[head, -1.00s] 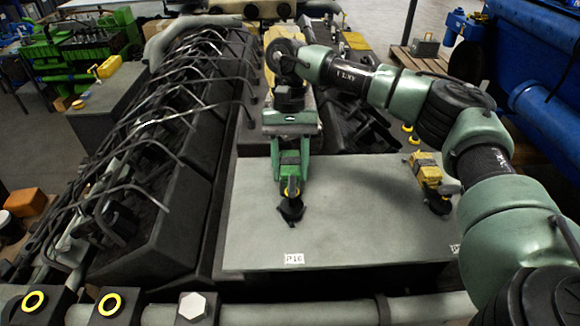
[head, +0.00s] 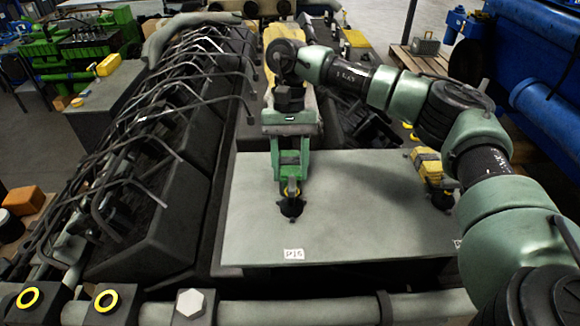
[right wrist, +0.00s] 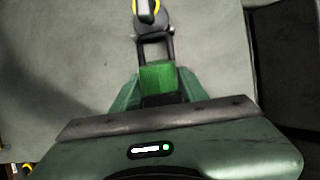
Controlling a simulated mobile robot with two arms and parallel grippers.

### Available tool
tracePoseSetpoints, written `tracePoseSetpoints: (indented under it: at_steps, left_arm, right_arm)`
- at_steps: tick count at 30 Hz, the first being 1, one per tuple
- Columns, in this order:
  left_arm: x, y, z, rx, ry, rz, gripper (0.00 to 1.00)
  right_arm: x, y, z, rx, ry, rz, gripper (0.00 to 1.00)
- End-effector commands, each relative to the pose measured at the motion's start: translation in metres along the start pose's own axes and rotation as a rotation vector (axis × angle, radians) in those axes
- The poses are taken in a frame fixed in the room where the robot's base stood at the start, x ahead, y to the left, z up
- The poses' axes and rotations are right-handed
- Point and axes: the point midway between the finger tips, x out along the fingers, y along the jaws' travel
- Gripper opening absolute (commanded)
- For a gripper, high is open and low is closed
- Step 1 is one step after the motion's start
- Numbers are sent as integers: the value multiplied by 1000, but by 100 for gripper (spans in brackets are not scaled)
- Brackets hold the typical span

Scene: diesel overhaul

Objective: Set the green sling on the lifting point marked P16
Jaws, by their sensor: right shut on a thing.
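My right gripper (head: 290,170) is over the grey plate (head: 345,215), fingers pointing down at the P16 position. It is shut on the green sling, a green block between the fingers in the right wrist view (right wrist: 160,80). A dark shackle-like loop hangs from the block. The lifting point P16 (head: 291,207), dark with a yellow ring, is right below; its ring also shows in the right wrist view (right wrist: 138,18). The loop's end overlaps the ring there; I cannot tell whether they touch or are hooked. The P16 label (head: 293,253) is at the plate's front edge. My left gripper is not in view.
A yellow sling (head: 427,162) is at another dark fitting on the plate's right, below my right arm. Black bent pipes (head: 150,125) run along the engine's left. A grey rail with yellow-ringed blocks (head: 106,301) crosses the front. The plate's middle is clear.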

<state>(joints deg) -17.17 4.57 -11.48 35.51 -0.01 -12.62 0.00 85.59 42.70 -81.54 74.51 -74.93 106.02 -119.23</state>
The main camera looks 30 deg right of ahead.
Motion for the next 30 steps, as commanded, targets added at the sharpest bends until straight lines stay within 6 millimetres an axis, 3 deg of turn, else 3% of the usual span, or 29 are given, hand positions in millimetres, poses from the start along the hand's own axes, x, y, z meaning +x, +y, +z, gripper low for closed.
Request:
tracePoseSetpoints:
  at_steps: [12, 13, 15, 16, 26, 30]
  left_arm:
    - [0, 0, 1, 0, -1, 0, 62]
    - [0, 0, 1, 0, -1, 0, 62]
    - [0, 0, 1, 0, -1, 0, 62]
    - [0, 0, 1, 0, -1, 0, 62]
    - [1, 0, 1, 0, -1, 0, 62]
    - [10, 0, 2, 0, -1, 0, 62]
  right_arm:
    - [1, 0, 0, 0, -1, 1, 0]
    - [1, 0, 0, 0, -1, 1, 46]
    - [1, 0, 0, 0, -1, 1, 66]
    - [1, 0, 0, 0, -1, 1, 69]
    - [0, 0, -1, 1, -1, 2, 69]
    - [-13, -1, -2, 0, 2, 0, 69]
